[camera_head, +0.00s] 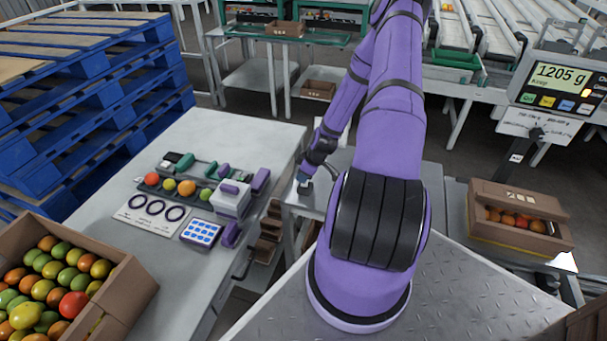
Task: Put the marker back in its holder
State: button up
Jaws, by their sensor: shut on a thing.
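My gripper (305,184) is small and far off at the end of the purple arm, low over a grey surface just right of the packing table. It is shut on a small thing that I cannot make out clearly. I cannot pick out the marker for certain, and the arm hides part of this area. I cannot tell for sure which thing is its holder. A white block with a purple top (232,198) stands on the table, left of my gripper.
The table (205,135) bears a row of fruit, a card with dark rings (150,212) and a blue-and-white pad (201,233). A fruit carton (125,290) is at front left. A scale display (560,75) and a carton (515,195) are at right.

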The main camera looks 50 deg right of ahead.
jog(key=shift+f, duration=0.35)
jog(key=o, duration=1)
jog(key=shift+c, duration=0.2)
jog(key=c, duration=0.3)
jog(key=shift+r, duration=3.55)
